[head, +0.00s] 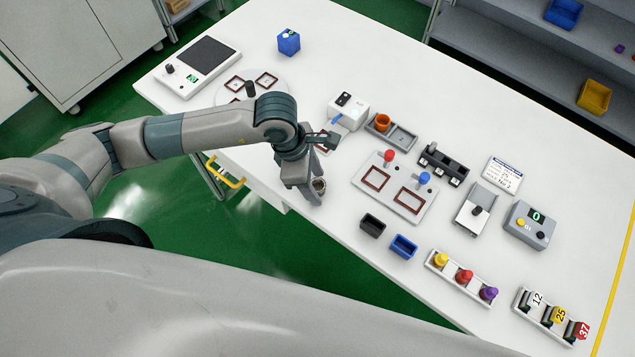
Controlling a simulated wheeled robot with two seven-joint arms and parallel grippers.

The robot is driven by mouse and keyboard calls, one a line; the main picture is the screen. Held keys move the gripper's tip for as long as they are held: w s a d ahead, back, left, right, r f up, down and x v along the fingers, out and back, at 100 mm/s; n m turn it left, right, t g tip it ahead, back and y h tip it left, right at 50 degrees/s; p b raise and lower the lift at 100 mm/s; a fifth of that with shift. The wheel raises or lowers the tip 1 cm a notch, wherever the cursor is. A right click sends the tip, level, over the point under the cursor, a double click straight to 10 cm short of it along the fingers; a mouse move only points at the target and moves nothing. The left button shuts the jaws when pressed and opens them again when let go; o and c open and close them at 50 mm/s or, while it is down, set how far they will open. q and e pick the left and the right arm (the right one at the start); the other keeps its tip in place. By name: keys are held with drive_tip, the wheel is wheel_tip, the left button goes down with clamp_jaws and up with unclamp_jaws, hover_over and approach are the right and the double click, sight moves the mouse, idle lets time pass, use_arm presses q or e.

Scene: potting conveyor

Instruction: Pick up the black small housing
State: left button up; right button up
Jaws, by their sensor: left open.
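The black small housing (373,226) is an open-topped little box on the white table near its front edge, in the head view. A blue housing of like shape (404,246) sits just to its right, a small gap apart. My left gripper (313,194) points down near the table's front edge, to the left of the black housing and apart from it. It is open. My right gripper is not in view.
Behind the housings is a grey plate (421,219) with two red-framed recesses and red and blue knobs. To their right is a white tray (443,268) with yellow, red and purple pieces. The table (330,222) is bare between my left gripper and the black housing.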

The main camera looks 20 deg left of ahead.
use_arm(q)
drive_tip(key=shift+f, duration=0.25)
drive_tip(key=c, duration=1.1)
drive_tip(key=shift+o, duration=0.2)
drive_tip(key=shift+r, duration=0.2)
